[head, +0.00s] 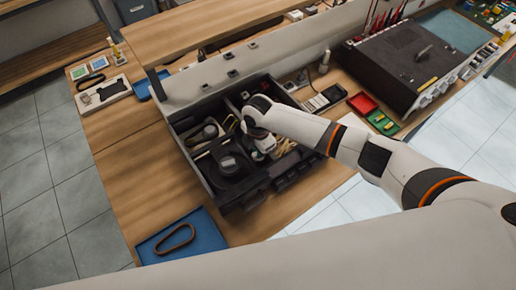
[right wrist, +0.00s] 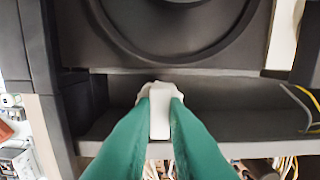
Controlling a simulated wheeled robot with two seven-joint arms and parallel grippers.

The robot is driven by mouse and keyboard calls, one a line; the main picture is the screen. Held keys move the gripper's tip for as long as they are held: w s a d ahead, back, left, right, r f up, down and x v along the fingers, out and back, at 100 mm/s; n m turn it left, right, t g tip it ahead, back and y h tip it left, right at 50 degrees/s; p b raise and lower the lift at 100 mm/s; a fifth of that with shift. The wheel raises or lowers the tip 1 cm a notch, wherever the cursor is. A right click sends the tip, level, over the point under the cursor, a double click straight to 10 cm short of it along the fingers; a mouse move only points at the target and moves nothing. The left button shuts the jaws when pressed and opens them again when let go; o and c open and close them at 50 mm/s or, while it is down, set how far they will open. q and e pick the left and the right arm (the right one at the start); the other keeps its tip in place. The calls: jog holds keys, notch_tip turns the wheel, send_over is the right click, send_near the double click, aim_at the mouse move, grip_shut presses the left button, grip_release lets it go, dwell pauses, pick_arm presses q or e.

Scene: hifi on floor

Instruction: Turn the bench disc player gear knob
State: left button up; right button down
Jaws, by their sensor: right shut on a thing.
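The bench disc player (head: 237,200) is an open dark box on the wooden bench, with its inner mechanism bare. In the right wrist view its round dark disc part (right wrist: 165,25) is at the top. My right gripper (right wrist: 160,104) has green fingers that reach into the player and are shut on a small white part, which looks like the gear knob (right wrist: 160,122). The knob stands between the fingertips below a dark ledge. In the head view my right wrist covers the knob. My left gripper is not in view.
A blue tray with a belt (head: 150,246) lies at the front left of the bench. Red (head: 362,103) and green (head: 382,122) trays and a large black unit (head: 405,65) stand to the right. Thin yellow wires (right wrist: 300,97) run inside the player. Bare wood shows left of it.

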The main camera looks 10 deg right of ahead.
jog(key=shift+w+r, duration=0.1)
jog(key=c, duration=1.4)
grip_release()
jog(key=shift+c, duration=0.2)
notch_tip(320, 180, up, 12)
jog(key=b, duration=0.3)
